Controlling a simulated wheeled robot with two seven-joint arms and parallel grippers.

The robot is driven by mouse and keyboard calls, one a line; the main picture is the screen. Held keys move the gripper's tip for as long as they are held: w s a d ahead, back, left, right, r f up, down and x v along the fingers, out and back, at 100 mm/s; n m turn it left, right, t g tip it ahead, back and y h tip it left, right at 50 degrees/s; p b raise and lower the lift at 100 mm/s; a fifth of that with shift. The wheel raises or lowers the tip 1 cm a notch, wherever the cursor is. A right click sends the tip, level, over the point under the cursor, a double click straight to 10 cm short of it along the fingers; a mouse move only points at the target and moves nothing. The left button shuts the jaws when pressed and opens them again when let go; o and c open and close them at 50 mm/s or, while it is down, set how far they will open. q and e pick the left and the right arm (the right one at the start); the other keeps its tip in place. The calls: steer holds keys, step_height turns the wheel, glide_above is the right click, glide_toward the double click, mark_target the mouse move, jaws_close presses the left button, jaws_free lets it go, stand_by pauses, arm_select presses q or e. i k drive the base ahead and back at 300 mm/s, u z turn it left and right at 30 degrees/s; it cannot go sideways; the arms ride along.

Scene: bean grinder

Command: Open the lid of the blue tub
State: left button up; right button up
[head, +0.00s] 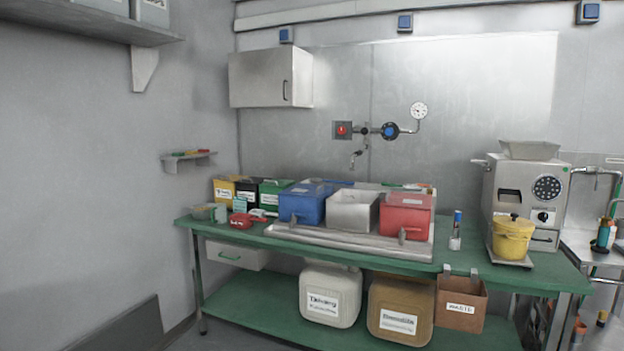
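The blue tub (301,207) stands at the left of a row of three tubs on a pale tray (345,242) on the green workbench. A blue lid (313,188) seems to lie flat over its top; at this distance I cannot tell how tightly it sits. A small grey piece shows at the tub's lower front. Neither of my grippers is in the head view.
A grey tub (352,212) and a red tub (405,217) stand right of the blue one. Several small boxes crowd its left and back. A grinder (522,195) and yellow pail (512,238) stand at the right. The green bench's front edge (300,249) is mostly clear.

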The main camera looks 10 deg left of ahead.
mark_target(314, 191)
steer(key=u, duration=0.45)
steer(key=i, duration=2.15)
steer(key=u, duration=0.25)
